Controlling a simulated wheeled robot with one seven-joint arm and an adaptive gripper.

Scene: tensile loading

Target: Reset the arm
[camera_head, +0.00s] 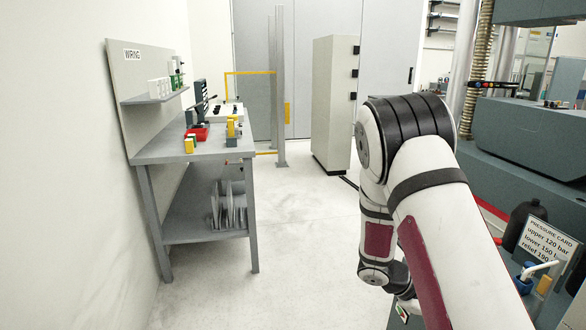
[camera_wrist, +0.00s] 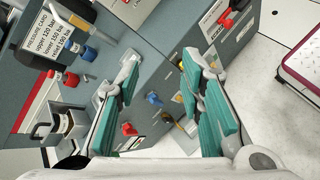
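My arm reaches forward and down on the right of the head view, with its white and dark red links folded at a black-banded elbow. My gripper (camera_wrist: 157,98) fills the middle of the wrist view. Its two teal-padded fingers are spread wide apart, with nothing between them. Beyond the fingers is a grey machine panel with a blue knob (camera_wrist: 154,98), a red knob (camera_wrist: 128,129) and a red switch (camera_wrist: 226,24). In the head view the gripper is mostly hidden behind my arm, near the bottom edge.
A pressure card (camera_head: 546,241) stands at the machine's right side, and shows in the wrist view (camera_wrist: 55,38). A grey wiring bench (camera_head: 185,150) with small parts stands on the left. A beige cabinet (camera_head: 333,105) stands behind. The floor (camera_head: 300,235) between bench and arm is clear.

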